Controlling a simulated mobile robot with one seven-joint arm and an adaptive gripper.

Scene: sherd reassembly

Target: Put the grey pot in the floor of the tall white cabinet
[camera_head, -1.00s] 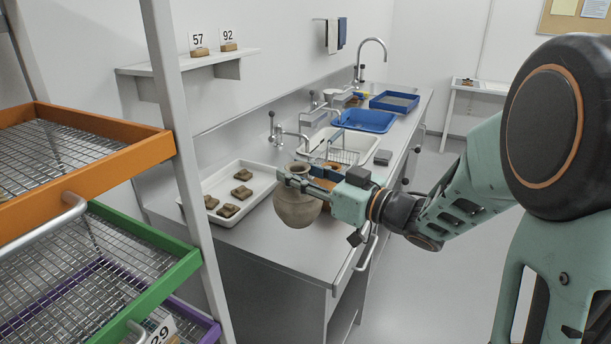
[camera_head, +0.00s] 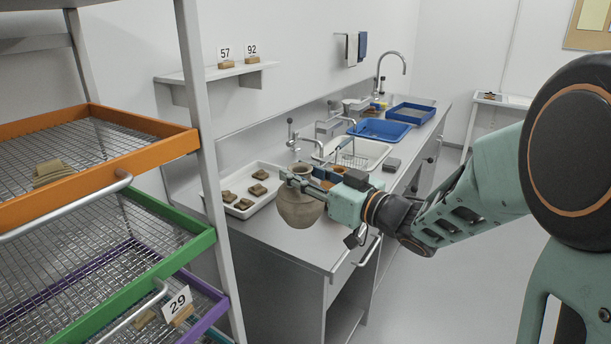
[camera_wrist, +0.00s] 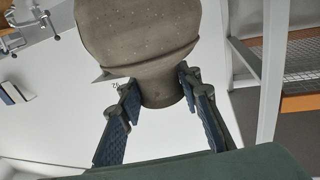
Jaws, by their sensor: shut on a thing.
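The grey pot (camera_head: 297,206) is a round-bellied vessel with a narrower neck and flared rim. My gripper (camera_head: 304,180) is shut on the pot at its neck and holds it in front of the counter's near end. In the wrist view the pot (camera_wrist: 140,30) fills the upper middle, with the fingers of my gripper (camera_wrist: 158,88) on either side of its neck. The pot appears upright in the head view. I see no tall white cabinet in either view.
A rack with orange (camera_head: 150,152), green (camera_head: 150,268) and purple mesh trays stands close at left. The steel counter (camera_head: 270,240) carries a white tray (camera_head: 262,165) of sherds, a sink and blue trays. A reddish-brown pot is partly hidden behind my gripper. Open floor lies right.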

